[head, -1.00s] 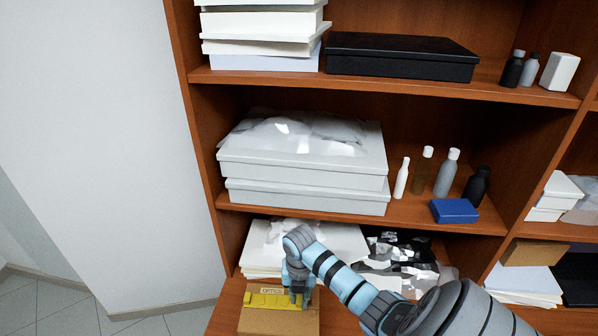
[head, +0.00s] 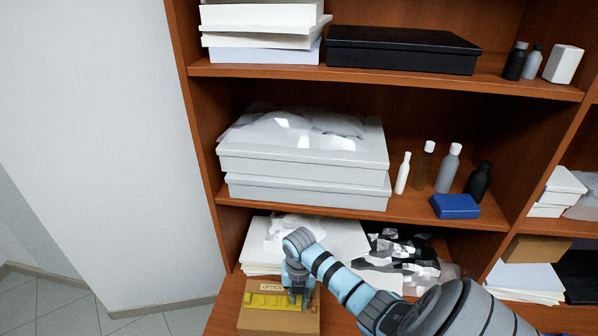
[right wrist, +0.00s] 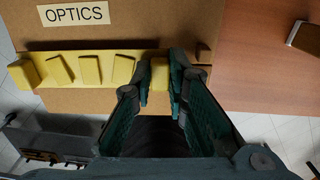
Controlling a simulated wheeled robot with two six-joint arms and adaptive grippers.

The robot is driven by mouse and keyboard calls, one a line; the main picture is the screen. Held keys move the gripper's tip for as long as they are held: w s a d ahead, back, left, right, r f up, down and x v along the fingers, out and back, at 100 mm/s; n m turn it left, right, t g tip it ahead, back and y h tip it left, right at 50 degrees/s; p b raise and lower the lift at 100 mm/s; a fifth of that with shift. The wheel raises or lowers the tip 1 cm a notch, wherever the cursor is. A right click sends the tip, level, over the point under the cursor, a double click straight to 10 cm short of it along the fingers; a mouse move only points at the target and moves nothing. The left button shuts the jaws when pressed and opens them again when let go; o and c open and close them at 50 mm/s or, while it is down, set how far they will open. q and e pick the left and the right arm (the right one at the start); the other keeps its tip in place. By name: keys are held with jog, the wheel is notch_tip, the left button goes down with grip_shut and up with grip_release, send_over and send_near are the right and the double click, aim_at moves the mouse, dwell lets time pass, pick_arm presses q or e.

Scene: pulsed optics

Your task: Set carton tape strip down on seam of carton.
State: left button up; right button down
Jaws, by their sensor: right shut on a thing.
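The brown carton (head: 262,321) with an "OPTICS" label sits low in front of the shelves; its top also shows in the right wrist view (right wrist: 140,22). The yellow tape strip (head: 266,301), a bar with several raised tabs, lies across the carton top below the label, seen in the right wrist view (right wrist: 78,72). I cannot tell whether it touches the carton all along. The seam is mostly hidden under the strip. My left gripper is not in view.
A shelf edge (head: 360,219) runs above. Bare wooden surface (right wrist: 255,75) is free right of the carton.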

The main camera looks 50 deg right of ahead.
dwell(0.3)
jog(key=shift+f, duration=0.4)
jog(key=c, duration=1.5)
grip_release()
jog(key=shift+r, duration=0.15)
notch_tip(320, 180, up, 12)
jog(key=shift+f, duration=0.1)
jog(key=shift+s+f, duration=0.1)
